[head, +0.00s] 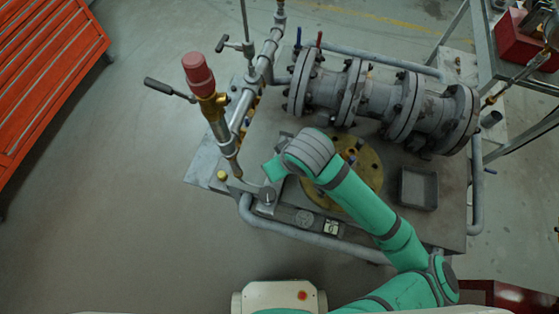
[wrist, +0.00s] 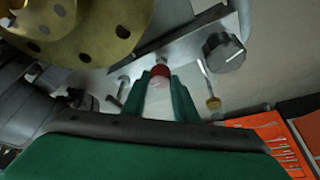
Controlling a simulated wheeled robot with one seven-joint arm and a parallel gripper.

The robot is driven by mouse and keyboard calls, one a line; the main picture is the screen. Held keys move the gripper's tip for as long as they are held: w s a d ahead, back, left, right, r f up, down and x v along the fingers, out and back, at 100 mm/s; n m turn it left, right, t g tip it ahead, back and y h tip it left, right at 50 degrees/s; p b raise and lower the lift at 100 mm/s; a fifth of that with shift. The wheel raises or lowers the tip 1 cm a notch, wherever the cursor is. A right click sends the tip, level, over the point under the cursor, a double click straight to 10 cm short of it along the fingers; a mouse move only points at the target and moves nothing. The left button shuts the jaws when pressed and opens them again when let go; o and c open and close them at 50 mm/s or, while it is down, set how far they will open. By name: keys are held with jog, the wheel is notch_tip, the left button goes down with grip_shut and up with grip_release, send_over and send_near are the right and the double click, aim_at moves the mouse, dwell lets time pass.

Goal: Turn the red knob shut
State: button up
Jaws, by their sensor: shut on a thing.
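A small round red knob (wrist: 160,71) shows in the wrist view, between the tips of my two green fingers. My gripper (wrist: 162,82) is shut on it, with a finger on either side. In the head view my gripper (head: 272,170) reaches down at the left of my wrist, by the front left part of the bench. The small knob cannot be made out there. A larger red cap (head: 198,73) tops a brass valve fitting on the upright pipe, apart from my gripper.
A dark grey knob (wrist: 223,50) sits near my fingers, with a brass knob (wrist: 213,102) beyond. Flanged grey pipes (head: 380,100) run along the back of the bench. A grey tray (head: 418,188) stands right of my arm. Open floor lies at the left.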

jog(key=shift+s+m+h, duration=0.1)
jog(key=shift+m+h, duration=0.2)
jog(key=shift+m, duration=0.3)
jog(key=o, duration=1.1)
jog(key=shift+c, duration=0.2)
